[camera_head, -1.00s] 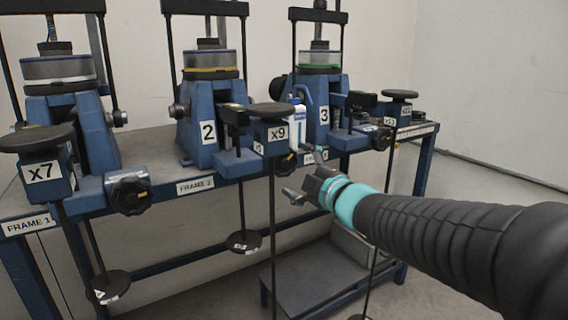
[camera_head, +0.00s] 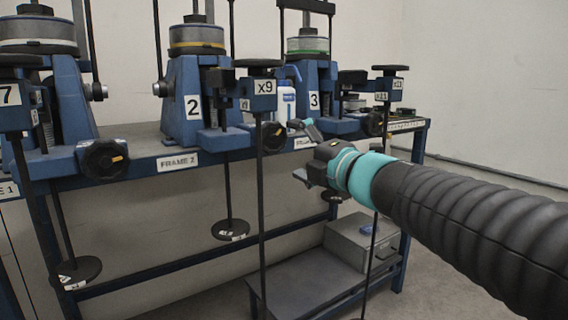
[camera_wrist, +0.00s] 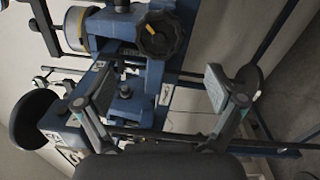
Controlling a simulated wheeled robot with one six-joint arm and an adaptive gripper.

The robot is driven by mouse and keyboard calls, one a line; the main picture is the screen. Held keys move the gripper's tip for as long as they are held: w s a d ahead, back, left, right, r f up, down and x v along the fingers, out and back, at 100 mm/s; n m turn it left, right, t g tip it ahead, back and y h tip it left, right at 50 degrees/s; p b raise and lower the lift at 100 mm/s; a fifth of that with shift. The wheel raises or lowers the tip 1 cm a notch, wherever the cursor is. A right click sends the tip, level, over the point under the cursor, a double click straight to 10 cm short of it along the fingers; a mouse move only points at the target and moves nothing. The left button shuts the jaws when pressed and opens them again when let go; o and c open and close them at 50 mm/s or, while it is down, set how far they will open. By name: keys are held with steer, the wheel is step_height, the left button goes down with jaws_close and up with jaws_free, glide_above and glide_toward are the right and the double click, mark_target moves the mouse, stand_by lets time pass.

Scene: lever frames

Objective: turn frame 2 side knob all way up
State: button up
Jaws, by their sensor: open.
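Frame 2 (camera_head: 186,100) is the blue frame marked 2, with a yellow-banded cell on top. Its side knob (camera_head: 275,135) is a black lobed handwheel with an orange mark, below the x9 block. In the wrist view this knob (camera_wrist: 162,35) shows with its mark, above and beyond my fingers. My gripper (camera_head: 304,153) is open, just right of and slightly below the knob in the head view. In the wrist view my gripper (camera_wrist: 158,84) has its two fingers wide apart with nothing held between them. The knob is apart from the fingers.
Frame 3 (camera_head: 314,100) and a white-blue bottle (camera_head: 286,103) stand behind my gripper. A lever rod (camera_head: 261,220) hangs near the knob, with weight hanger plates (camera_head: 230,229) lower down. Frame 1's knob (camera_head: 105,160) is to the left. A grey box (camera_head: 360,240) sits below.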

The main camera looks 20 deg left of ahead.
mark_target(275, 138)
steer(key=n, duration=0.2)
steer(key=shift+w+r+n, duration=0.15)
steer(key=shift+r+n, duration=0.15)
steer(key=x, duration=0.9)
steer(key=shift+w+a+f, duration=0.15)
steer(key=shift+w+a, duration=0.05)
steer(key=shift+w, duration=0.05)
steer(key=shift+c, duration=0.3)
steer(key=shift+s, duration=0.1)
steer(key=c, duration=1.6)
steer(key=shift+o, duration=0.2)
steer(key=shift+m, duration=1.1)
steer(key=shift+r+m+p, duration=0.35)
steer(key=shift+m+p, duration=0.4)
steer(key=shift+m, duration=0.15)
steer(key=m+p, duration=0.3)
steer(key=shift+m, duration=0.3)
steer(key=o, duration=1.6)
steer(key=shift+a+f, duration=0.15)
steer(key=shift+f, duration=0.1)
